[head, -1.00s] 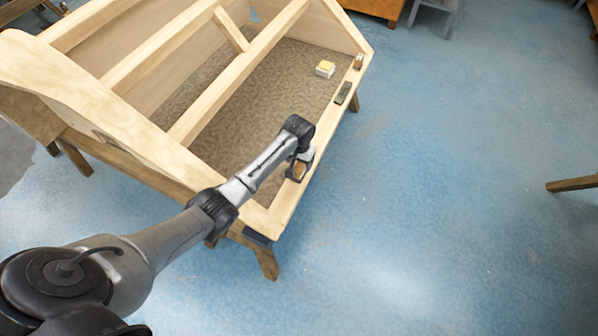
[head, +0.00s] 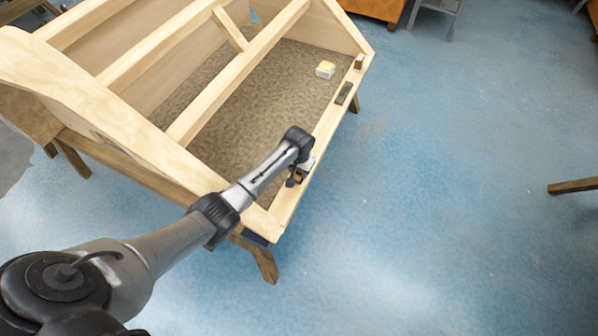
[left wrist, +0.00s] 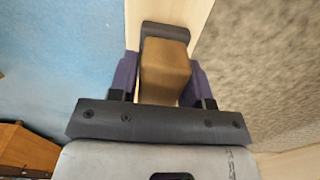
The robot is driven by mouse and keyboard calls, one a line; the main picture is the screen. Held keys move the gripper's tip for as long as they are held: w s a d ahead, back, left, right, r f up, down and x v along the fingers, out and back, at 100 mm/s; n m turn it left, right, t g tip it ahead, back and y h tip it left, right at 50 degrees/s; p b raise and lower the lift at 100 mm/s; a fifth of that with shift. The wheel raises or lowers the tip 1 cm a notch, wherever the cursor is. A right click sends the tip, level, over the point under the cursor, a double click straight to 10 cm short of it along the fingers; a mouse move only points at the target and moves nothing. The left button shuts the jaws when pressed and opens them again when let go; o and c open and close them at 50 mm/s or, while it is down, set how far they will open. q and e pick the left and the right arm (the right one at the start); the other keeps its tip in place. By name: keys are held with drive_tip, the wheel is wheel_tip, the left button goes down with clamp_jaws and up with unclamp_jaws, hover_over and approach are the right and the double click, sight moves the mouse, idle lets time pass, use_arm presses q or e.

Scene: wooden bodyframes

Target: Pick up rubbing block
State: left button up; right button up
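A brown block (left wrist: 165,68), seemingly the rubbing block, sits between the two fingers of my left gripper (left wrist: 165,85) in the left wrist view. A dark piece (left wrist: 165,32) shows at its far end; I cannot tell whether it belongs to the block. The fingers flank the block closely, but I cannot tell whether they press on it. In the head view my left gripper (head: 299,177) is low at the near part of the pale wooden rail (head: 322,126), and the arm largely hides the block. My right gripper is not in view.
Further along the rail lie a dark green block (head: 344,93) and a small brown block (head: 359,62). Wooden beams (head: 240,70) cross the frame. Blue floor (head: 450,180) is open to the right.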

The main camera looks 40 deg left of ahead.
use_arm(q)
drive_tip(key=c, duration=0.5)
drive_tip(key=shift+c, duration=0.2)
drive_tip(key=shift+r, duration=0.1)
drive_tip(key=shift+r+p, duration=0.3)
drive_tip(key=shift+r, duration=0.3)
wheel_tip(320, 180, up, 3)
drive_tip(key=shift+f+p, duration=0.1)
drive_tip(key=shift+p, duration=0.55)
drive_tip(key=d+r+p, duration=0.2)
drive_tip(key=d+r, duration=0.5)
drive_tip(key=d, duration=0.4)
drive_tip(key=shift+d, duration=0.3)
